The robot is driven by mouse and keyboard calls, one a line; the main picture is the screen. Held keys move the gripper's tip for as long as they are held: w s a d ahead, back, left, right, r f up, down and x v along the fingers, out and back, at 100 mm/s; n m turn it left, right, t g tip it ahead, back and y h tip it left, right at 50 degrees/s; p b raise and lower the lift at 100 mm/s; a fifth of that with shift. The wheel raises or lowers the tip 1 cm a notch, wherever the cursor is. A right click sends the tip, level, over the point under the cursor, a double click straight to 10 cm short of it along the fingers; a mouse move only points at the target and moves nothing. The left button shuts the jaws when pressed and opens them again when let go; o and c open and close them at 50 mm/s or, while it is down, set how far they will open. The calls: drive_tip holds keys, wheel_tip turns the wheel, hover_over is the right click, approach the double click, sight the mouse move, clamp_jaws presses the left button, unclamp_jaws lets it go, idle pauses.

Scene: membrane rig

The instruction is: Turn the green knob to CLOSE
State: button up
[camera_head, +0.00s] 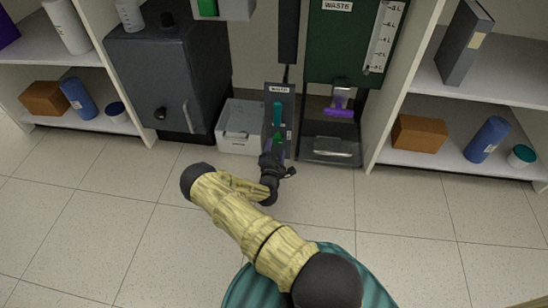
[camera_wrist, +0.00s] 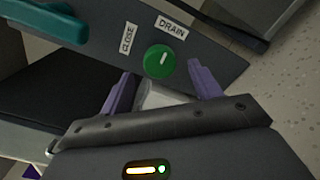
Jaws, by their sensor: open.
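The green knob (camera_wrist: 160,61) is round and sits on a grey panel (camera_wrist: 215,62) in the wrist view. A short white mark on it points up and to the right, towards the DRAIN label (camera_wrist: 172,27). The CLOSE label (camera_wrist: 128,38) is to its upper left. My gripper (camera_wrist: 160,70) is open, with one purple finger on each side of the knob's lower part and nothing between them; I cannot tell whether they touch it. In the head view my gripper (camera_head: 273,151) is at the panel's lower end, partly covering the knob (camera_head: 278,138).
A teal handle (camera_head: 277,113) is on the panel above the knob. A dark green waste tank (camera_head: 345,50) with a purple-handled valve (camera_head: 339,112) stands to the right, above a dark tray (camera_head: 330,150). A light grey box (camera_head: 240,125) is to the left. The floor in front is clear.

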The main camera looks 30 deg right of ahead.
sight(277, 142)
drive_tip(key=shift+b+x, duration=0.5)
drive_tip(key=shift+x, duration=0.35)
drive_tip(key=shift+b+x, duration=0.35)
drive_tip(key=shift+x, duration=0.4)
drive_tip(key=c, duration=0.9)
